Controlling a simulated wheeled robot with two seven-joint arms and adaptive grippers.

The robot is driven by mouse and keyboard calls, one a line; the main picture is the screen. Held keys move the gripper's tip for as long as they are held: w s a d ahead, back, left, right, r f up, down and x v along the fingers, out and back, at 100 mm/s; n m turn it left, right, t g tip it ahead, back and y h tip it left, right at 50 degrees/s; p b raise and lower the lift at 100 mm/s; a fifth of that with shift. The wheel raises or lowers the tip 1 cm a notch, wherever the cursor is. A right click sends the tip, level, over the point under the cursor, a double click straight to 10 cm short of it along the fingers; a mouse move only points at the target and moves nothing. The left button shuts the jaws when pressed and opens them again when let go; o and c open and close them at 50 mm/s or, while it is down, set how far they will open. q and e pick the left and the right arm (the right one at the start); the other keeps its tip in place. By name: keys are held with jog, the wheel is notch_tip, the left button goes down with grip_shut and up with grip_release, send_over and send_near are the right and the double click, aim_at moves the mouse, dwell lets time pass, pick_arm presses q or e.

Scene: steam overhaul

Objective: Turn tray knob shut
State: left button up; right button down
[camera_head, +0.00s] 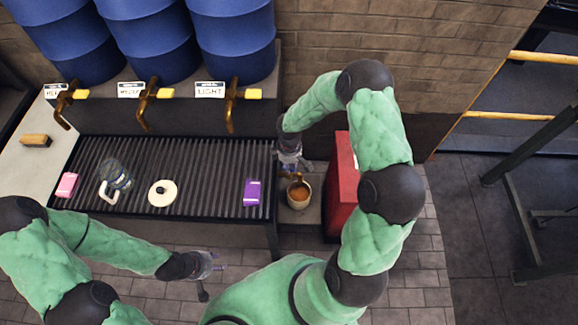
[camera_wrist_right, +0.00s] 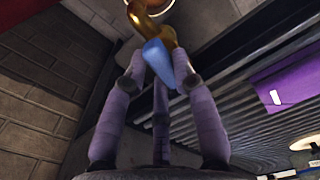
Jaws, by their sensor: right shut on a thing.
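The tray knob is a blue handle (camera_wrist_right: 157,57) on a brass tap (camera_wrist_right: 150,25) at the right end of the slatted drip tray (camera_head: 190,205). My right gripper (camera_head: 291,168) is at that end, its fingers on both sides of the blue handle in the right wrist view, shut on it. A pot of brown liquid (camera_head: 299,195) stands just below the tap; whether liquid is flowing cannot be told. My left gripper (camera_head: 215,263) hangs in front of the tray, away from everything; its finger opening is too small to tell.
On the tray are a pink block (camera_head: 67,185), a glass mug (camera_head: 116,178), a white disc (camera_head: 162,193) and a purple packet (camera_head: 252,192). Brass taps (camera_head: 145,97) with yellow handles project above it from blue barrels (camera_head: 150,45). A red box (camera_head: 342,185) stands close right of the pot.

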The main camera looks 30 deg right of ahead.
jog(key=m+b, duration=0.2)
jog(key=m, duration=0.1)
jog(key=shift+f+m+b, duration=0.15)
jog(key=shift+m+b, duration=0.15)
jog(key=m+b, duration=0.3)
jog(key=m, duration=0.1)
jog(key=shift+s+d+m, duration=0.1)
jog(key=shift+s+m, duration=0.05)
jog(key=shift+m, duration=0.15)
jog(key=m+b, duration=0.2)
jog(key=m, duration=0.1)
jog(key=shift+m, duration=0.3)
jog(key=shift+s+m+b, duration=0.15)
jog(key=shift+m+b, duration=0.65)
jog(key=shift+m, duration=1)
jog(key=c, duration=1)
grip_release()
jog(key=shift+r, duration=0.2)
